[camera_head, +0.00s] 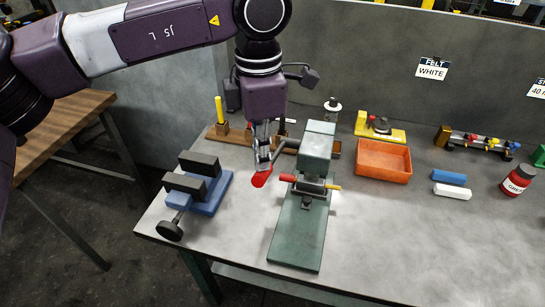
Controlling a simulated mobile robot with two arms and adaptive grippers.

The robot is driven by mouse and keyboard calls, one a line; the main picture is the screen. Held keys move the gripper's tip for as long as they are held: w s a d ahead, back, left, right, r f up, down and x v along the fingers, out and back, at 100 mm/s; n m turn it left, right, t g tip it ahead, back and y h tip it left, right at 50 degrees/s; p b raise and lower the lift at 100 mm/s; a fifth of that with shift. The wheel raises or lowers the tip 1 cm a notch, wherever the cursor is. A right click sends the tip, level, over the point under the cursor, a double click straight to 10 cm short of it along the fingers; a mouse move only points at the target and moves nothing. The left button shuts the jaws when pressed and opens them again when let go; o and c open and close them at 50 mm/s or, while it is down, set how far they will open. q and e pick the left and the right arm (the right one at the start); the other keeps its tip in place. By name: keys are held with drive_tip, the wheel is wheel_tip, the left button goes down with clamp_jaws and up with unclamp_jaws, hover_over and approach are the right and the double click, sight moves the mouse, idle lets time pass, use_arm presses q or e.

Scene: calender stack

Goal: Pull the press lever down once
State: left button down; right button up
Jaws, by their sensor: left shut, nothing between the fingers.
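The green press (317,150) stands on its long green base plate (297,238) near the middle of the workbench. Its grey lever (279,152) comes off the left side of the press head and bends down and left. A red piece (261,179), which looks like the lever's grip, shows just under my fingertips. My left gripper (263,168) points down, shut and empty, left of the press head. Its tips are right above or touching the red piece; I cannot tell which. My right gripper is not in view.
A blue vise (213,192) with dark jaws sits left of the press. A wooden rack (237,135) is behind my gripper. An orange tray (383,160), blue and white blocks (450,178) and a red jar (518,183) are to the right. The front right bench is clear.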

sight(261, 173)
use_arm(q)
drive_tip(key=shift+f+b, duration=0.45)
drive_tip(key=shift+f, duration=0.25)
drive_tip(key=shift+s+a+f+b, duration=0.1)
drive_tip(key=shift+s+f+b, duration=0.1)
drive_tip(key=shift+f+b, duration=0.3)
drive_tip(key=shift+s+a+f+b, duration=0.1)
drive_tip(key=shift+s+f+b, duration=0.1)
drive_tip(key=shift+f+b, duration=0.25)
drive_tip(key=shift+f, duration=0.1)
drive_tip(key=shift+s+f+b, duration=0.25)
drive_tip(key=shift+f+b, duration=0.65)
drive_tip(key=shift+b, duration=0.2)
drive_tip(key=shift+s+a+f+b, duration=0.1)
drive_tip(key=shift+s+f+b, duration=0.15)
drive_tip(key=shift+f+b, duration=0.75)
